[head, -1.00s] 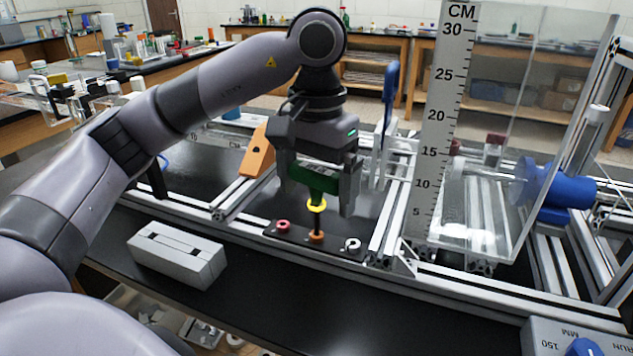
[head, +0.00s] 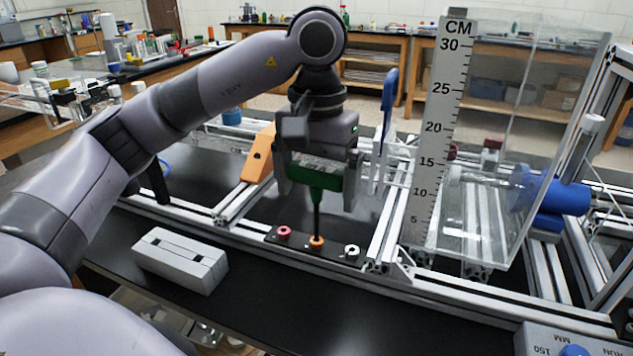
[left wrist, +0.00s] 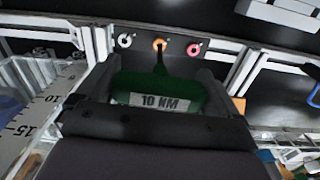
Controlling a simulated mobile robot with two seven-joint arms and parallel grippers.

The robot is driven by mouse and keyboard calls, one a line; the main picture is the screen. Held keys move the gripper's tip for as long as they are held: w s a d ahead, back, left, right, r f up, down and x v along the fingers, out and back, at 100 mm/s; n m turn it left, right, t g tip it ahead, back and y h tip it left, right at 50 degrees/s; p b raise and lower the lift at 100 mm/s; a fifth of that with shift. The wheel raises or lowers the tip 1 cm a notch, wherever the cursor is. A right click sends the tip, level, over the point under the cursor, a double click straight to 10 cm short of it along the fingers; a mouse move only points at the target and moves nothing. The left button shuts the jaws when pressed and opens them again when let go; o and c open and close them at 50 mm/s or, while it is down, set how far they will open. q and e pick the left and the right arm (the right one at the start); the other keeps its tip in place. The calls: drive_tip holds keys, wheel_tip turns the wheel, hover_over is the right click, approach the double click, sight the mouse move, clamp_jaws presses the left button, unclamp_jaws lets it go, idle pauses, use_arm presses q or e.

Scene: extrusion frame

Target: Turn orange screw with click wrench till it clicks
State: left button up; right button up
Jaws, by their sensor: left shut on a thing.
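My left gripper (head: 316,190) is shut on the green handle of the click wrench (head: 318,183). The wrench stands upright, and its dark shaft runs down to the orange screw (head: 317,242), where its tip meets the screw head. The orange screw sits in a black strip between a red screw (head: 284,232) and a white screw (head: 352,251). In the left wrist view the wrench handle (left wrist: 158,97) reads "10 KM", and its shaft points at the orange screw (left wrist: 159,44). My right gripper is not in view.
A clear tank with a CM scale (head: 437,150) stands right of the wrench. A grey slotted block (head: 180,260) lies on the black bench at front left. An orange bracket (head: 259,153) and aluminium rails surround the strip. A blue handle (head: 389,97) rises behind.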

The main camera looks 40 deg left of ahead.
sight(317, 167)
use_arm(q)
drive_tip(key=shift+r+p, duration=0.3)
drive_tip(key=shift+r, duration=0.3)
wheel_tip(317, 167, up, 3)
drive_tip(key=p, duration=0.3)
